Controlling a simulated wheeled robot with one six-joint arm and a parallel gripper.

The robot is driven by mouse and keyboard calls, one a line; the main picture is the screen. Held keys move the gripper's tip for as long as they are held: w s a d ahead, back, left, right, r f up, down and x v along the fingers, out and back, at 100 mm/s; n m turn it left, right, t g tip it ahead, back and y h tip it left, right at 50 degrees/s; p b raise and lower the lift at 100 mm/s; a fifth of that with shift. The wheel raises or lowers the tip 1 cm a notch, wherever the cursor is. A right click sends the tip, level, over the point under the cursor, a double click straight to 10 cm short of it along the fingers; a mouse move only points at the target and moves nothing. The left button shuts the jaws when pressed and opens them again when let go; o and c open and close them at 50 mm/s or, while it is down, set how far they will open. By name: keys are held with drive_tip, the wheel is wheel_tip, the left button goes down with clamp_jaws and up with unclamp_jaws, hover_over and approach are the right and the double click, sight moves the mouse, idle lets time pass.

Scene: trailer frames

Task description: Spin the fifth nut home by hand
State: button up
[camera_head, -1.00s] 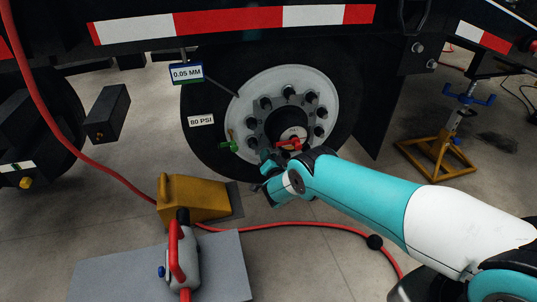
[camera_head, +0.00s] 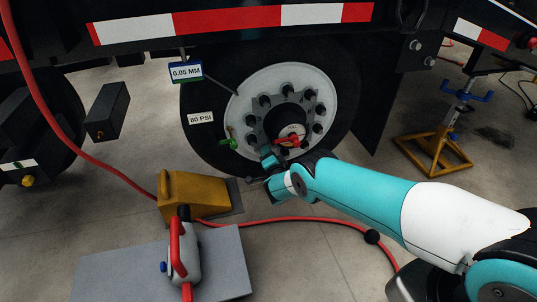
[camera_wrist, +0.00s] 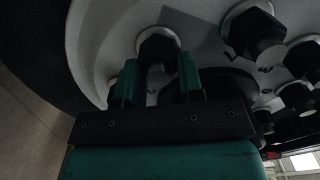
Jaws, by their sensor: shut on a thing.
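The wheel (camera_head: 240,108) has a pale rim with a ring of dark hex nuts around a black hub (camera_head: 284,122). My gripper (camera_head: 268,158) is at the lower part of the rim in the head view. In the wrist view the two teal fingers of my gripper (camera_wrist: 158,72) point at the rim, one on each side of a dark nut (camera_wrist: 157,46). The gripper is shut on this nut. How far the nut is seated is hidden. Another nut (camera_wrist: 254,32) sits to the right on the rim, with a small dark mark beside it.
A green clip (camera_head: 229,143) is at the rim's left edge, and a red handle (camera_head: 288,141) is on the hub. A yellow chock (camera_head: 192,195) and an air tool (camera_head: 184,255) on a grey mat (camera_head: 228,268) are below. A red hose (camera_head: 290,219) crosses the floor. A yellow stand (camera_head: 435,150) is right.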

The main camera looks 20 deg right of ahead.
drive_tip(key=shift+s+f, duration=0.1)
drive_tip(key=shift+f, duration=0.1)
drive_tip(key=o, duration=0.9)
drive_tip(key=shift+a, duration=0.1)
drive_tip(key=shift+o, duration=0.2)
drive_tip(key=shift+r, duration=0.1)
drive_tip(key=shift+r, duration=0.1)
drive_tip(key=s+p, duration=1.2)
drive_tip(key=s, duration=0.5)
drive_tip(key=shift+s, duration=0.15)
